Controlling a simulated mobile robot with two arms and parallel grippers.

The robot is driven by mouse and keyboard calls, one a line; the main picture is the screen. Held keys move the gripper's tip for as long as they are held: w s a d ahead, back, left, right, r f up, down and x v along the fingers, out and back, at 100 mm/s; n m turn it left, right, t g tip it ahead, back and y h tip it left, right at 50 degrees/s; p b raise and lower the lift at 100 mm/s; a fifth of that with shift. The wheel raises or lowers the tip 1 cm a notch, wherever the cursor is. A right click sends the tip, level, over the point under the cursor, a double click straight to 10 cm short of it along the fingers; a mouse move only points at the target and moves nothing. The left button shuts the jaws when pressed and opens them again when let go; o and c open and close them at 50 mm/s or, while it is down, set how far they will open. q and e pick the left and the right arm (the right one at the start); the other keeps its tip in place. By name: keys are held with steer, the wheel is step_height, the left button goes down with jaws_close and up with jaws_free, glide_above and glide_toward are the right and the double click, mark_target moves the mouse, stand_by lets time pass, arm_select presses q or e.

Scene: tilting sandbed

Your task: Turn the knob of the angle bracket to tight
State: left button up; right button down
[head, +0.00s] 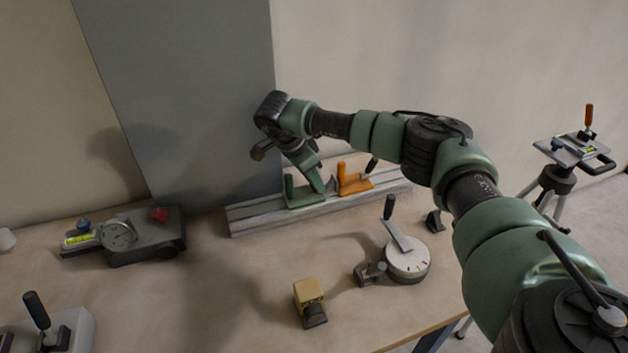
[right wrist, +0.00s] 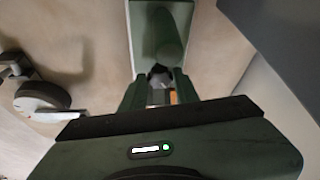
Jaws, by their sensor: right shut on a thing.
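A green bracket (head: 303,197) with an upright post sits on a grey slotted rail (head: 262,218) at the back of the table. My right gripper (head: 318,187) reaches down onto it from above, beside the post. In the right wrist view the green bracket (right wrist: 160,25) lies on the pale rail just beyond my fingers (right wrist: 158,88). The fingers are shut on a dark part, seemingly its knob (right wrist: 159,71), which is mostly hidden. I cannot tell how far it is turned. My left gripper is not in view.
An orange bracket (head: 354,183) with a dark lever stands close on the right on the same rail. A white dial (head: 407,262) with a lever, a yellow block (head: 308,291) and a dark gauge device (head: 150,240) stand nearer. A grey panel (head: 190,100) rises behind.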

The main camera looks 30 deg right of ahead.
steer(key=m, duration=0.1)
steer(key=m+g, duration=0.1)
steer(key=m, duration=0.2)
steer(key=shift+w+m+g, duration=0.25)
steer(key=shift+m+g, duration=0.05)
steer(key=shift+g, duration=0.1)
steer(key=shift+w+d+m+g+y+b, duration=0.1)
steer(key=shift+m+g+y+b, duration=0.25)
steer(key=shift+m, duration=0.65)
steer(key=shift+d+m+g+y+b, duration=0.1)
steer(key=shift+m+g+y+b, duration=0.25)
steer(key=shift+m, duration=0.65)
steer(key=shift+r, duration=0.1)
steer(key=c, duration=1.1)
jaws_free()
steer(key=shift+o, duration=0.2)
steer(key=v, duration=0.7)
steer(key=shift+a+r+b, duration=0.15)
steer(key=shift+r+b, duration=0.15)
